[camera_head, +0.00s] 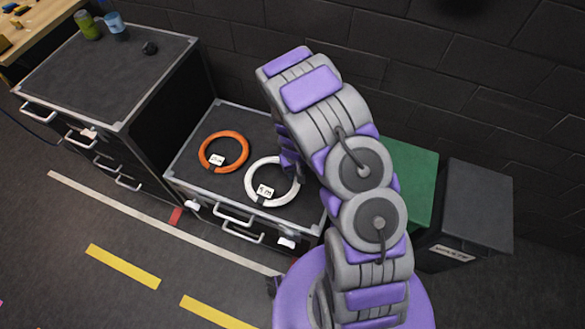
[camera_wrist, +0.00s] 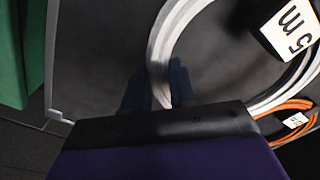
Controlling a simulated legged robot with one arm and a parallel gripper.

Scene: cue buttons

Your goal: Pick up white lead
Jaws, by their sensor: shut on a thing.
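The white lead (camera_head: 261,200) is a coiled white ring with a white tag, lying on the lower black case (camera_head: 187,168). It also shows in the wrist view (camera_wrist: 170,35), with its tag reading "5 m". My gripper (camera_head: 290,163) is at the upper right edge of the coil and partly hidden by my own arm in the head view. In the wrist view my gripper's dark fingers (camera_wrist: 158,90) are shut on the white lead's side. The coil looks flat on the case; I cannot tell whether it is lifted at all.
An orange lead (camera_head: 223,134) lies left of the white one on the same case. A taller black case (camera_head: 110,62) stands at the left with a green cup and a blue cup. A green bin (camera_head: 412,180) and a grey bin (camera_head: 478,205) stand at the right by the brick wall.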

